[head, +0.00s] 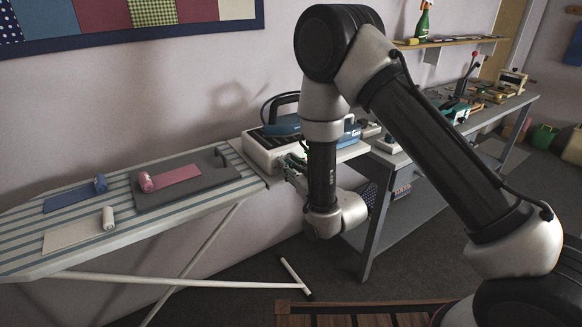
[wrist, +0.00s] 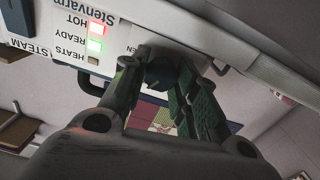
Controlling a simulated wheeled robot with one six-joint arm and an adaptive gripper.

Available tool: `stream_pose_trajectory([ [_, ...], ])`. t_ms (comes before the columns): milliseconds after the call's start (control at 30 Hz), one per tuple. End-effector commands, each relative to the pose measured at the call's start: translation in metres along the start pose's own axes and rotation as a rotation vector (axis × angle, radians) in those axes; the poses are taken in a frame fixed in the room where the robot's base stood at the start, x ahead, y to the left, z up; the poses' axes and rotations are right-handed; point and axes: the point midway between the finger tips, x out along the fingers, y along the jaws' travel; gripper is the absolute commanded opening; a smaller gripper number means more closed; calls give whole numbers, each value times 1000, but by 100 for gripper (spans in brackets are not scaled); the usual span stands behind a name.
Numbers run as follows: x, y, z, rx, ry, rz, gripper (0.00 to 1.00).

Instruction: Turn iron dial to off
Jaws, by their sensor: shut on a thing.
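The iron station (head: 262,152) is a white unit at the right end of the ironing board, with a blue iron (head: 286,126) resting on top. In the wrist view its front panel (wrist: 70,12) is upside down and shows "Stenvarm" lettering. A red light (wrist: 97,28) by HOT and a green light (wrist: 95,46) by READY are lit. The small light by HEATS looks unlit. The dark dial (wrist: 162,73) sits between the green-padded fingers of my gripper (wrist: 154,84), which is shut on it. The dial's pointer and most markings are hidden. In the head view my gripper (head: 296,168) is at the station's front.
The striped ironing board (head: 30,232) holds a grey mat (head: 208,174) and blue, pink and white fabric rolls. A grey workbench (head: 372,215) with tools stands to the right. A shelf (head: 452,41) with a green spray bottle (head: 423,20) is above it.

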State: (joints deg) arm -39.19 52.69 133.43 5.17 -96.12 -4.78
Motion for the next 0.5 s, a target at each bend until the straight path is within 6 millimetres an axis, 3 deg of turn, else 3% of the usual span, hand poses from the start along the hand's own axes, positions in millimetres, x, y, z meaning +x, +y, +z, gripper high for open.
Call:
stream_pose_trajectory([
  [500,0,-1,1,-339,-1,0,5],
])
